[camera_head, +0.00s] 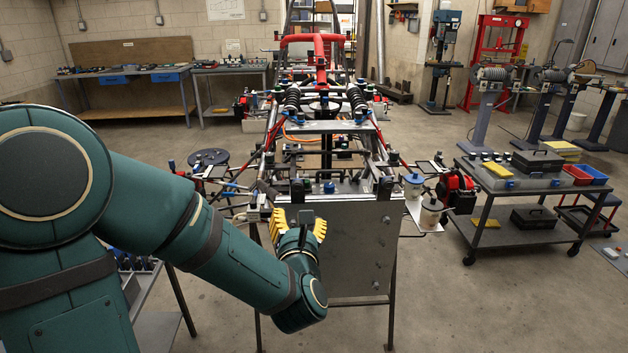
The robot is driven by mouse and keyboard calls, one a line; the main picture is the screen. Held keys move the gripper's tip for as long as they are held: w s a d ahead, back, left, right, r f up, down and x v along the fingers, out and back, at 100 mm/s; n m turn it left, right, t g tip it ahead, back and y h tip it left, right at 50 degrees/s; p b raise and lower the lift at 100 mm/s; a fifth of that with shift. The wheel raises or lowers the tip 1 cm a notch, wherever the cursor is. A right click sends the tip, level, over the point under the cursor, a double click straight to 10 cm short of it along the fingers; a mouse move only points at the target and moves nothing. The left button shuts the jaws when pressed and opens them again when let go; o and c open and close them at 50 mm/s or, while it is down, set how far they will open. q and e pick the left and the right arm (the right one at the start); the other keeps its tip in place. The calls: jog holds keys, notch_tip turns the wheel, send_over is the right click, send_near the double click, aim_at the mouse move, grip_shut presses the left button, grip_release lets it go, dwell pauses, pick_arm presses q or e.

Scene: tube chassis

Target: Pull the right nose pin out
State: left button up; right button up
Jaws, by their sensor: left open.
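The tube chassis (318,127) stands ahead of me on a stand, with a grey metal plate (360,252) hanging at its near end. My left arm comes in from the left, and its left gripper (299,218) points away from me at the near end of the chassis, in front of the plate's upper left part. Its yellow fingers are spread apart, and I see nothing held between them. Small fittings line the top edge of the plate. I cannot tell which of them is the right nose pin; it is too small or hidden. My right gripper is not in view.
A dark cart (520,230) with cases and bins stands at the right. A small shelf with canisters (431,213) sticks out right of the plate. A workbench (130,85) is at the back left. The floor between plate and cart is mostly clear.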

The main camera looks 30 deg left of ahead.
aim_at(298, 186)
pick_arm(q)
jog(key=p+x, duration=0.1)
jog(key=x, duration=0.3)
jog(key=p+x, duration=0.1)
jog(key=x, duration=0.4)
jog(key=p+x, duration=0.2)
jog(key=x, duration=0.2)
jog(key=shift+w+a+r, duration=0.2)
jog(key=shift+w+r, duration=0.1)
jog(key=shift+r, duration=0.05)
grip_shut()
